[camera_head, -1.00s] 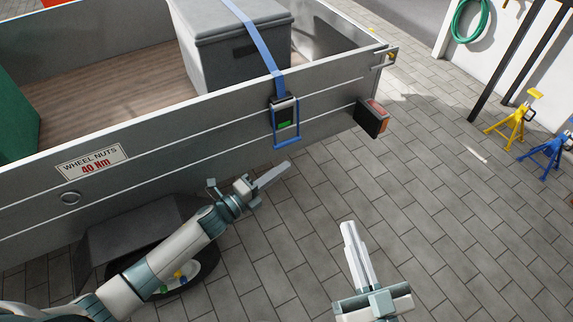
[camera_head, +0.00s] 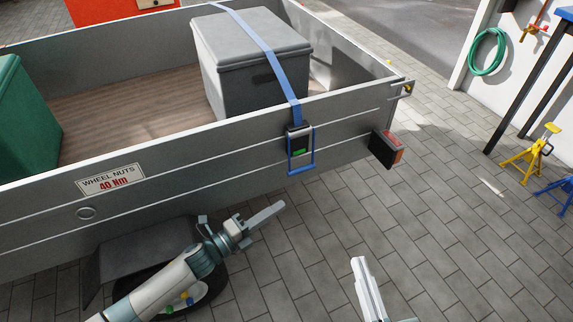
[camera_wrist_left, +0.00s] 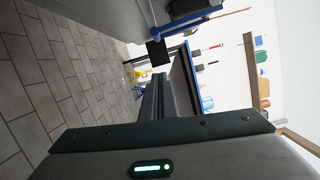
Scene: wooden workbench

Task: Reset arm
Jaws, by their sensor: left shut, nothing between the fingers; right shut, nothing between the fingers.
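My left gripper (camera_head: 265,214) is shut and empty in the head view. It is in front of the grey trailer side wall (camera_head: 215,165), below the strap's ratchet buckle. Its closed fingers also show in the left wrist view (camera_wrist_left: 158,98), pointing away from the camera. My right gripper (camera_head: 362,275) is shut and empty at the bottom of the head view, over the paving. It is apart from the trailer. Most of its body is cut off by the lower edge.
A blue strap (camera_head: 272,55) runs over a grey box (camera_head: 250,80) to a ratchet buckle (camera_head: 299,148) on the trailer wall. A tail lamp (camera_head: 387,149) sticks out at the trailer corner. A yellow stand (camera_head: 530,155) stands at the right. The paving between is clear.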

